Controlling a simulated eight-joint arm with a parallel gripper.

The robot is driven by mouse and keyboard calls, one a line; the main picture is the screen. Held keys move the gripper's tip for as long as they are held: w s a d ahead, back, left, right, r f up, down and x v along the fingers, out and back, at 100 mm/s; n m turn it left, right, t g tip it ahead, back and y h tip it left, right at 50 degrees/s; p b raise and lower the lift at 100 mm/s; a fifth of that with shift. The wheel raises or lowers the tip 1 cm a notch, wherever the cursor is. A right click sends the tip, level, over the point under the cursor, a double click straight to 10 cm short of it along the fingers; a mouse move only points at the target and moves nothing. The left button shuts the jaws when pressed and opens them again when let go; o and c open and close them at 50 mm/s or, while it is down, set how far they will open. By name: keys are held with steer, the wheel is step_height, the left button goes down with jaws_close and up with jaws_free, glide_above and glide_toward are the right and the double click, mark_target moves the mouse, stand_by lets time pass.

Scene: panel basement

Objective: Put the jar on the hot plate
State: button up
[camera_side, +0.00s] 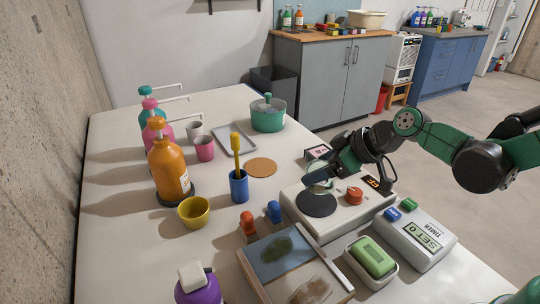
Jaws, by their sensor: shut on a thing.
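The hot plate (336,216) is a white box with a dark round heating disc (316,204), a red knob (355,195) and a small lit display. My gripper (319,173) is over the left part of the hot plate, its dark fingers shut on the jar. The jar (320,186) is small, clear and glassy, and partly hidden by the fingers. It is right at or just above the back of the disc; I cannot tell whether it touches.
A timer (428,241) and a green soap in a dish (372,257) stand close to the hot plate. A framed picture (290,265) lies in front. A blue cup with a brush (239,185), pump bottles (168,165) and a green pot (268,117) stand farther left and back.

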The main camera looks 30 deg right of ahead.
steer(key=shift+f, duration=1.7)
steer(key=shift+f, duration=0.1)
steer(key=o, duration=1.4)
steer(key=shift+c, duration=0.2)
steer(key=shift+s+d+r, duration=0.15)
steer(key=shift+s+r, duration=0.1)
steer(key=shift+r, duration=0.15)
steer(key=s+d+r+m+h, duration=0.4)
steer(key=s+r+m, duration=0.1)
steer(key=s, duration=0.3)
steer(key=shift+s+r+m+g, duration=0.15)
steer(key=shift+r+m+g, duration=0.2)
steer(key=shift+r, duration=0.2)
